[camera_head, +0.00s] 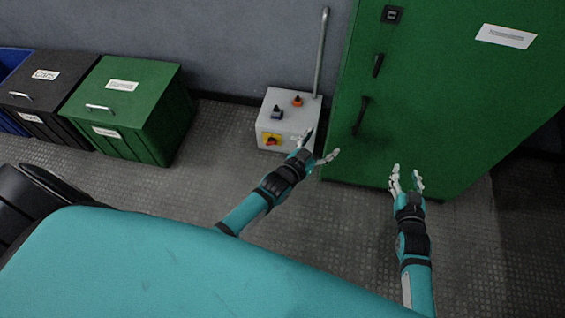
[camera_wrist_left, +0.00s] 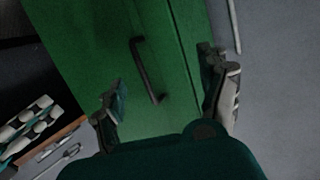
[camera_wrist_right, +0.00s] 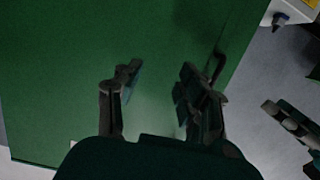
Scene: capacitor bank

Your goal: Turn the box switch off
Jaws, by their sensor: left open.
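A light grey switch box (camera_head: 285,123) stands on the floor by the wall in the head view. On it are a red switch on a yellow plate (camera_head: 271,139), a dark knob (camera_head: 277,112) and an orange-red knob (camera_head: 297,101). Part of the box shows at the top right of the right wrist view (camera_wrist_right: 278,9). My left gripper (camera_head: 320,147) is open and empty, at the box's right front side in the picture; contact cannot be told. My right gripper (camera_head: 406,178) is open and empty, farther right before the green cabinet. The switch's exact position is too small to read.
A tall green cabinet (camera_head: 450,80) with dark handles (camera_head: 361,115) stands right of the box. A grey pipe (camera_head: 322,50) rises behind the box. Green (camera_head: 135,100), black (camera_head: 45,85) and blue bins stand left. The floor between bins and box is clear.

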